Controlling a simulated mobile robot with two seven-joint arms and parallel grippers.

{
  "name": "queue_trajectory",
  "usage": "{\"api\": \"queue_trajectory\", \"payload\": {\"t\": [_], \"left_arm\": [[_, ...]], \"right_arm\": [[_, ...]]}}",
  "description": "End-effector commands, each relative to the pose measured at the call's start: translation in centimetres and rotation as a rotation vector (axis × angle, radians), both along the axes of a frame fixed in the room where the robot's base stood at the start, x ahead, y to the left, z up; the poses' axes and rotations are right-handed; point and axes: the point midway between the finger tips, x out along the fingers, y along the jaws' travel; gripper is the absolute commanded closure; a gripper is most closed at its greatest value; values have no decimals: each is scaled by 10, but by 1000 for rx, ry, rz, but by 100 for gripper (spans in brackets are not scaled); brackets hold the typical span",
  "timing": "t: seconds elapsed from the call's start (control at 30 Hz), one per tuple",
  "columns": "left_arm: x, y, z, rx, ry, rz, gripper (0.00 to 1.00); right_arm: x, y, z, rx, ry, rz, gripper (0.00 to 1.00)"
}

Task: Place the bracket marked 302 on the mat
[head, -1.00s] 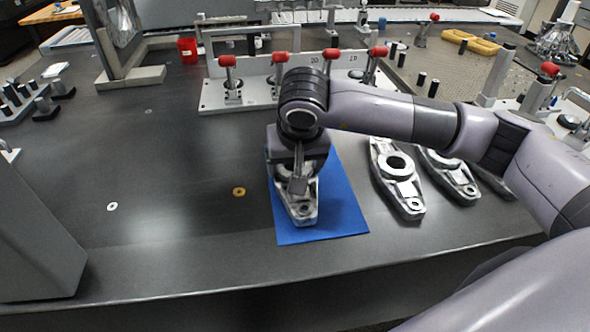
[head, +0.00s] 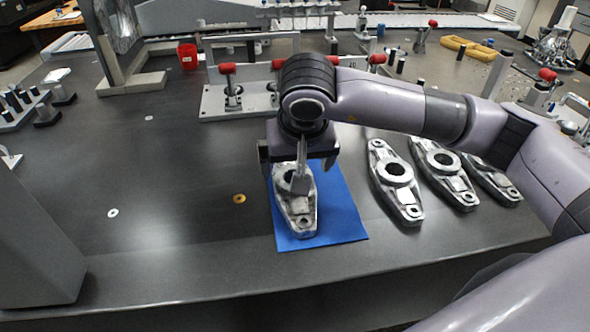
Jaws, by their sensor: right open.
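A blue mat (head: 345,215) lies near the front edge of the dark table. A silver metal bracket (head: 297,217) lies on the mat, long side running front to back; its far end is partly hidden by my right gripper. My right gripper (head: 300,172) is open above the bracket's far half, its fingers apart. Three similar brackets lie in a row right of the mat: a near one (head: 397,180), a middle one (head: 444,172) and a far-right one (head: 492,180). I cannot read a number on any of them. My left gripper does not show.
A fixture with red-handled clamps (head: 228,100) stands behind the mat. A red cup (head: 188,57) is at the back left. A brass washer (head: 239,198) and a pale washer (head: 112,213) lie on the clear table left of the mat. A grey block (head: 35,235) stands at the left.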

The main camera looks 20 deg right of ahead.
Motion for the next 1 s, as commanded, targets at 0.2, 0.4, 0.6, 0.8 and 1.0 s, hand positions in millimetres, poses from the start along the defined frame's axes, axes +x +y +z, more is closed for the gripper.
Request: {"api": "queue_trajectory", "payload": {"t": [0.2, 0.4, 0.6, 0.8, 1.0], "left_arm": [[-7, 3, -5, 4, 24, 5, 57], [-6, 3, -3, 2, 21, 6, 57], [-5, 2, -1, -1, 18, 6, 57], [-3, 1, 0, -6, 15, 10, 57], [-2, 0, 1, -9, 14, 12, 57]], "right_arm": [[-15, 4, 41, -1, -3, 2, 0], [-23, 6, 57, 0, -1, 1, 0], [-24, 7, 58, 1, 1, 1, 0], [-23, 7, 58, 1, 0, 1, 0], [-23, 6, 58, 0, 1, 1, 0]]}}
